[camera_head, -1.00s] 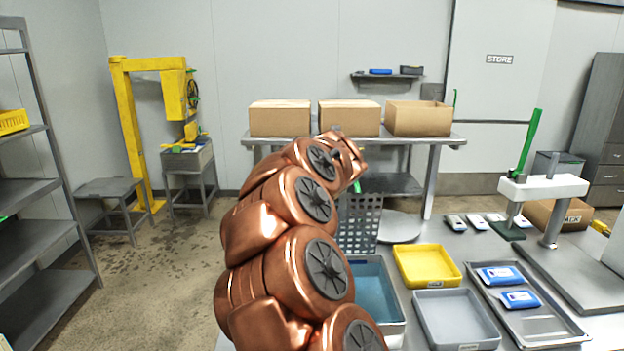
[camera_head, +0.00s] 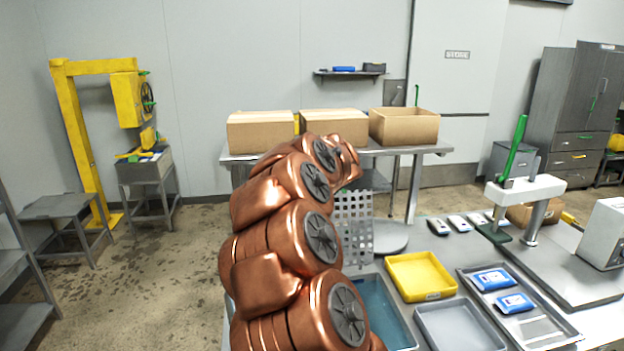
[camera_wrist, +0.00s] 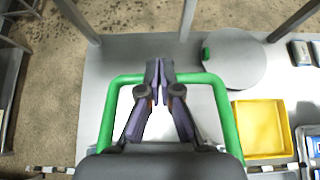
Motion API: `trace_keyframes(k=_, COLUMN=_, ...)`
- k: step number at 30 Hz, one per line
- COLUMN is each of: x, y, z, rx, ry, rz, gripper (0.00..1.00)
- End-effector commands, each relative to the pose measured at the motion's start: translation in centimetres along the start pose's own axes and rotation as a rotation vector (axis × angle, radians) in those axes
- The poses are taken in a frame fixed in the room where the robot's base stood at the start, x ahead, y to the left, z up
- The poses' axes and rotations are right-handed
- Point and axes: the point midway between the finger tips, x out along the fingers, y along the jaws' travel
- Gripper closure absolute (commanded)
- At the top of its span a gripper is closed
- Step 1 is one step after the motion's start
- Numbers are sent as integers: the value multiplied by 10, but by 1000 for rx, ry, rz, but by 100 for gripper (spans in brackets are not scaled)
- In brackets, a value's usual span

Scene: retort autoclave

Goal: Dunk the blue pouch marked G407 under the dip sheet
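My gripper (camera_wrist: 160,78) points down with its fingers close together across the middle of a green U-shaped handle (camera_wrist: 122,80). The handle appears to belong to the dip sheet, a grey perforated plate (camera_head: 353,228) upright below my wrist in the head view. The sheet's lower edge is by the far end of the dip tank (camera_head: 383,312), which holds blue water and is partly hidden by my arm. Two blue pouches with white labels, a far one (camera_head: 491,279) and a near one (camera_head: 514,303), lie on a metal tray (camera_head: 545,329). Their markings are too small to read.
A yellow tray (camera_head: 421,277) and a grey tray (camera_head: 460,328) stand between the tank and the metal tray. A round grey plate (camera_head: 385,237) lies behind the tank. A press with a green lever (camera_head: 515,145) stands at right. Cardboard boxes (camera_head: 262,132) line the back table.

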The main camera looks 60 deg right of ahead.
Motion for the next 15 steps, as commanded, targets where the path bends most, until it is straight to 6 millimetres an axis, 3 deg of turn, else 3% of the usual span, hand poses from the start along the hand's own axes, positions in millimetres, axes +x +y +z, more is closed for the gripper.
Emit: trace_keyframes(k=15, x=3, y=-5, z=-5, rx=-6, ry=45, rz=8, gripper=100)
